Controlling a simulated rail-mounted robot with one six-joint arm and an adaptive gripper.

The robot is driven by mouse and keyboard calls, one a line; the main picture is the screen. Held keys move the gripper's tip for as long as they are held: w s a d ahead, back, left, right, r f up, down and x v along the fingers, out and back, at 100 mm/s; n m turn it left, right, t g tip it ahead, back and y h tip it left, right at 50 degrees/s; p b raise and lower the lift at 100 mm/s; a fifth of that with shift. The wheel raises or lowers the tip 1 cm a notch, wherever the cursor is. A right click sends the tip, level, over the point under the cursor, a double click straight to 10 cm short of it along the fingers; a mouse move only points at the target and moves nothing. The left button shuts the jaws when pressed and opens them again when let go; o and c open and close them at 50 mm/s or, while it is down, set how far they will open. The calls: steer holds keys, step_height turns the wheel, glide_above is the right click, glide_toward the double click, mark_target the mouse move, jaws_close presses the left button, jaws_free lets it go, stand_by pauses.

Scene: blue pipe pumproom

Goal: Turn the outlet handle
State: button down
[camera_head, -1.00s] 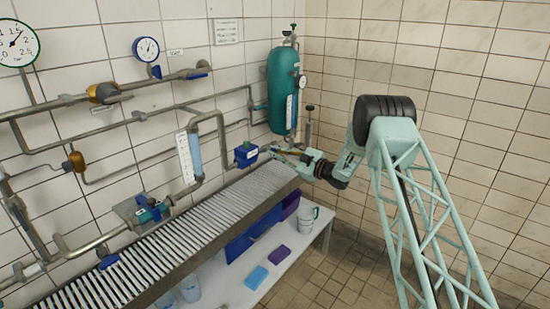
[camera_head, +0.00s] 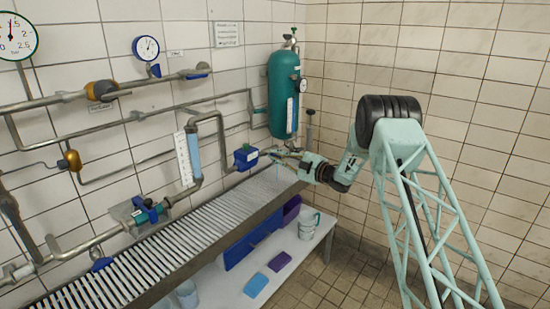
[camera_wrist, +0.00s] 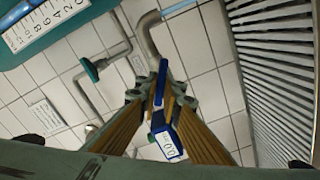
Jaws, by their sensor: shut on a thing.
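A blue handle (camera_wrist: 160,84) shows between the fingertips of my gripper (camera_wrist: 158,92) in the wrist view. The fingers meet on it from both sides and hide part of it. I take it to be the outlet handle. Just beside it is a blue box with a white label (camera_wrist: 168,142), partly between the yellowish finger links. In the head view my gripper (camera_head: 277,153) is small, below the green tank and just right of the blue box (camera_head: 246,157). The handle itself is too small to make out there.
The green tank (camera_head: 283,95) stands in the corner above my gripper. Grey pipes (camera_head: 130,117) and gauges (camera_head: 146,48) line the tiled wall. A slatted grating (camera_head: 180,240) runs below them. A white shelf (camera_head: 295,258) underneath holds a mug (camera_head: 308,223). The right wall side is clear.

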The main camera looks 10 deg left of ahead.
steer(key=c, duration=2.8)
jaws_free()
steer(key=shift+d, duration=0.1)
steer(key=shift+v, duration=5.95)
